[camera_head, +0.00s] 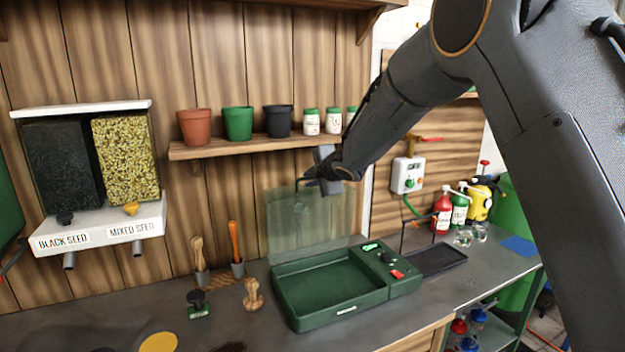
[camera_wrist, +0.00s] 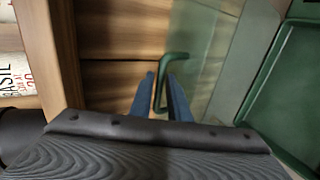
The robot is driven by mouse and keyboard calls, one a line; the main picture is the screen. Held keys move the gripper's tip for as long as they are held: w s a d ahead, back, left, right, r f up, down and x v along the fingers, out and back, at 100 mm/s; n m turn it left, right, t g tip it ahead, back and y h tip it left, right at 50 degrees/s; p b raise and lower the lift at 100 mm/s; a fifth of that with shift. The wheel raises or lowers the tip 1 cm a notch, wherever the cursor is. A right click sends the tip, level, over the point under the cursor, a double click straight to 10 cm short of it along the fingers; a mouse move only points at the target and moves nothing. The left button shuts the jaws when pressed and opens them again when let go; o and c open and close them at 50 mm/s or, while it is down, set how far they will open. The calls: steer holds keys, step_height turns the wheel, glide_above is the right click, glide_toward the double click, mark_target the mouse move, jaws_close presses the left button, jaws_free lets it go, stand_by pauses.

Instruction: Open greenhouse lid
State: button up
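The greenhouse is a green tray (camera_head: 330,318) on the workbench with a clear lid (camera_head: 305,222). The lid stands raised, nearly upright, at the tray's back in the head view. The lid (camera_wrist: 222,60) also shows as a clear pane in the wrist view, with a thin green handle (camera_wrist: 176,56). My gripper (camera_head: 310,182) is at the lid's upper edge. In the wrist view my gripper's fingers (camera_wrist: 160,78) stand slightly apart, on either side of the handle, with a narrow gap showing. Whether a finger touches the handle is unclear.
A shelf (camera_head: 250,146) with pots and white jars is just above my gripper. Seed dispensers (camera_head: 90,170) hang at the left. Hand tools (camera_head: 236,250) and a stamp (camera_head: 198,304) stand left of the tray. A dark tray (camera_head: 440,258) and bottles (camera_head: 442,212) are to the right.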

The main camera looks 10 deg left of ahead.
steer(key=b+v, duration=0.1)
steer(key=v, duration=0.7)
steer(key=shift+b, duration=0.35)
steer(key=shift+w, duration=0.1)
steer(key=s+d+f+m+g+h, duration=0.1)
steer(key=s+d+f+m+h, duration=0.1)
steer(key=s+d+f+m, duration=0.45)
steer(key=s+d+f+m+g+h, duration=0.1)
steer(key=s+d+f+m+h, duration=0.15)
steer(key=d, duration=0.75)
steer(key=s+d+f+m+g+h, duration=0.1)
steer(key=s+d+f+m+h, duration=0.1)
steer(key=s+d+f+m, duration=0.45)
steer(key=s+d+f+m+g, duration=0.2)
steer(key=s+d+m, duration=0.1)
steer(key=s, duration=0.3)
steer(key=s+d+f+m+g, duration=0.2)
steer(key=s+d+m, duration=0.1)
steer(key=s, duration=0.4)
steer(key=s+d+f+m+g+b, duration=0.1)
steer(key=s+d+f+m, duration=0.1)
steer(key=s, duration=0.5)
steer(key=shift+s+d+f+m+g+h, duration=0.15)
steer(key=shift+d+m+g+h, duration=0.3)
steer(key=shift+d+m, duration=0.6)
